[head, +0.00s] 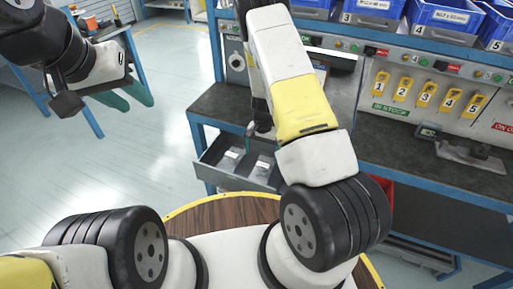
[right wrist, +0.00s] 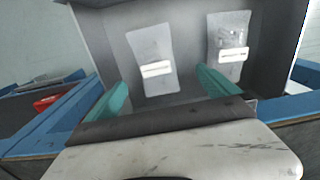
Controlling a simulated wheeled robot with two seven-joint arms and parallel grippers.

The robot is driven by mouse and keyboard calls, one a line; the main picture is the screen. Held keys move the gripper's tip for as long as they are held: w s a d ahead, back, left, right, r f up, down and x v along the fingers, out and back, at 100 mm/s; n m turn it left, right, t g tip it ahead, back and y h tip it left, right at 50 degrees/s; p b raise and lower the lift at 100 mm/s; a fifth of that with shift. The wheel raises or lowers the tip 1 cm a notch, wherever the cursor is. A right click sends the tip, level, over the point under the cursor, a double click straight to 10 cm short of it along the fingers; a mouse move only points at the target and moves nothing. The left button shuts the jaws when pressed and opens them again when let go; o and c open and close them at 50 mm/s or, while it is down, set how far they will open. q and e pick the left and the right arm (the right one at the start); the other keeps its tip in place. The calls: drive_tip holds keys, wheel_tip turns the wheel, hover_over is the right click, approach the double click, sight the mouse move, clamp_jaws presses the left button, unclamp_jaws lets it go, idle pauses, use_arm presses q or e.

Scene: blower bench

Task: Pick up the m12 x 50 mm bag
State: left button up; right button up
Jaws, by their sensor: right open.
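Two clear bags with white labels lie apart in a grey open drawer (head: 212,178). In the right wrist view the left bag (right wrist: 152,52) and the right bag (right wrist: 230,35) lie on the drawer floor (right wrist: 190,42). Their labels are too small to read, so I cannot tell which is the m12 x 50 mm bag. My left gripper (head: 124,95) is open and empty over the floor at upper left.
Blue bins (head: 446,18) with several numbered labels stand on the shelf at upper right. Yellow numbered tags (head: 402,88) hang on the panel below. A dark bench top (head: 222,106) with a blue frame lies above the drawer. Open floor (head: 150,150) is at left.

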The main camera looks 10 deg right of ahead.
sight(263, 164)
drive_tip(key=f, duration=0.9)
drive_tip(key=shift+s+d+f, duration=0.1)
drive_tip(key=shift+d+f, duration=0.15)
drive_tip(key=shift+d, duration=0.05)
drive_tip(key=shift+c, duration=0.2)
drive_tip(key=c, duration=1.8)
drive_tip(key=shift+r, duration=0.1)
drive_tip(key=shift+c, duration=0.6)
drive_tip(key=shift+r, duration=0.1)
